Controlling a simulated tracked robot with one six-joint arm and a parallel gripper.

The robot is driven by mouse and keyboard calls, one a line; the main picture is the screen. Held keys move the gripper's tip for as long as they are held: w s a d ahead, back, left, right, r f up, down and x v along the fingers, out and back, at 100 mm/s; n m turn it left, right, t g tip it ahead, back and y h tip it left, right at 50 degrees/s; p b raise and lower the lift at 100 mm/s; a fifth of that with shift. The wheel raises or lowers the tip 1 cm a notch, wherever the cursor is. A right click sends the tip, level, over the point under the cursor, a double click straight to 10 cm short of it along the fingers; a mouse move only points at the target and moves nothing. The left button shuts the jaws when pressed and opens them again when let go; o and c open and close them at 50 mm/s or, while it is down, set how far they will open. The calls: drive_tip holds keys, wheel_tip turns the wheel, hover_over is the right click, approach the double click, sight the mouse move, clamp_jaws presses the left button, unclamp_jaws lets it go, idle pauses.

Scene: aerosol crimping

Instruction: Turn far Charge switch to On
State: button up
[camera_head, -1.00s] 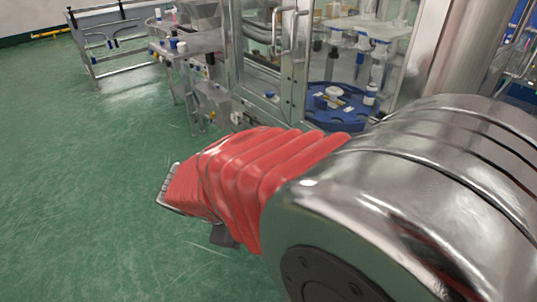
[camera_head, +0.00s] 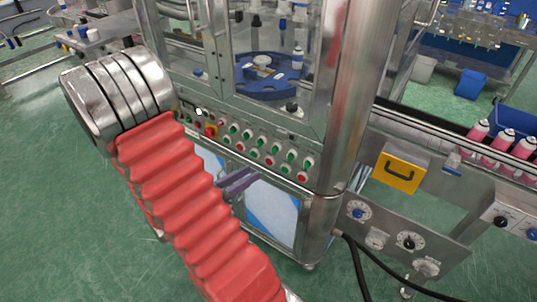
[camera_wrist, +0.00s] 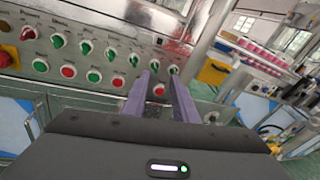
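The control panel (camera_head: 262,131) is on the front of the metal machine. It has an upper row of green selector switches (camera_wrist: 85,47) and a lower row of green and red round buttons (camera_wrist: 68,71). The labels above the switches are too small to read, so I cannot tell which is the far Charge switch. My gripper (camera_head: 238,182) is in front of the machine, below the panel in the head view. In the wrist view its two purple fingers (camera_wrist: 161,77) are apart, with a red button showing between them. They hold nothing.
A red-and-yellow stop knob (camera_head: 211,130) is at the panel's left end. A blue round table (camera_head: 270,90) is inside the glass enclosure above. To the right are a yellow box (camera_head: 400,172), pink cans (camera_head: 500,143) on a conveyor, and black cables.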

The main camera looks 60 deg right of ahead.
sight(274, 150)
wheel_tip(274, 150, down, 5)
drive_tip(key=w+d+n+t+h, duration=0.2)
drive_tip(key=n+t, duration=0.1)
drive_tip(key=n, duration=0.3)
drive_tip(key=shift+w+d+f, duration=0.15)
drive_tip(key=shift+d+f, duration=0.05)
drive_tip(key=shift+d, duration=0.15)
drive_tip(key=shift+d, duration=0.1)
drive_tip(key=s+d, duration=0.2)
drive_tip(key=d, duration=1.1)
drive_tip(key=shift+d, duration=0.2)
drive_tip(key=shift+s, duration=0.1)
drive_tip(key=shift+c, duration=0.4)
clamp_jaws()
drive_tip(key=shift+a, duration=0.1)
